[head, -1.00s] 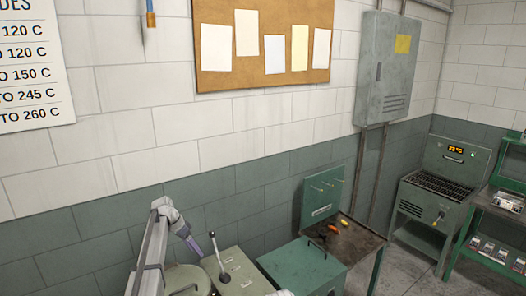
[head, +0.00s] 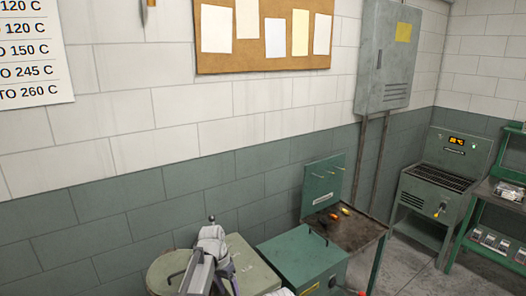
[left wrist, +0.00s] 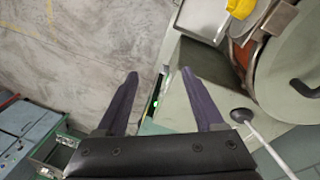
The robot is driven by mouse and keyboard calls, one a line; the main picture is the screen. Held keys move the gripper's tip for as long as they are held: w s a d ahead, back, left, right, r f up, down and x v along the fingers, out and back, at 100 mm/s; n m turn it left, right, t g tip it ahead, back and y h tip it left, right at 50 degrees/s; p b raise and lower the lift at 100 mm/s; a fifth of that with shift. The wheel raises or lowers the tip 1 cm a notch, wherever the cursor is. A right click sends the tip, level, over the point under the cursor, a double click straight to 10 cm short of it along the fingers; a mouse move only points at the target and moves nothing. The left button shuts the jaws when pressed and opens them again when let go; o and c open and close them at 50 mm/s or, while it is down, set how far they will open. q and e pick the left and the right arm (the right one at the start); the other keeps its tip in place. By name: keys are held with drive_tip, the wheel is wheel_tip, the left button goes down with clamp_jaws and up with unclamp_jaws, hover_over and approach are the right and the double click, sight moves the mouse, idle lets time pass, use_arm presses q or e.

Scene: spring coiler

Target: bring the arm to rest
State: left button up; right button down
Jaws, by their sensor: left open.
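My left arm (head: 208,262) comes up from the bottom edge of the head view, in front of the grey-green machine top (head: 248,262). Its gripper is mostly hidden there. In the left wrist view my left gripper (left wrist: 160,73) shows two dark fingers spread apart with nothing between them. A lever with a black ball knob (left wrist: 242,115) stands close to the right finger; whether they touch I cannot tell. My right gripper is in neither view.
A round lidded drum (left wrist: 295,85) is right of the gripper. A green box (head: 303,262) and a worn bench (head: 350,235) with small coloured items stand to the right. A heater unit (head: 440,185) is farther off. Bare floor (left wrist: 70,55) lies at left in the wrist view.

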use_arm(q)
drive_tip(key=s+d+f+n+y+b, duration=0.1)
drive_tip(key=s+f+b, duration=0.1)
drive_tip(key=s, duration=0.5)
drive_tip(key=s+d+f+y+b, duration=0.1)
drive_tip(key=s+d+f+b, duration=0.1)
drive_tip(key=s, duration=0.6)
drive_tip(key=s+d+f+n+y+b, duration=0.1)
drive_tip(key=s+d+f+b, duration=0.1)
drive_tip(key=s+f, duration=0.2)
drive_tip(key=s, duration=0.3)
drive_tip(key=shift+s+d+n, duration=0.15)
drive_tip(key=shift+s+n, duration=0.15)
drive_tip(key=shift+s, duration=0.1)
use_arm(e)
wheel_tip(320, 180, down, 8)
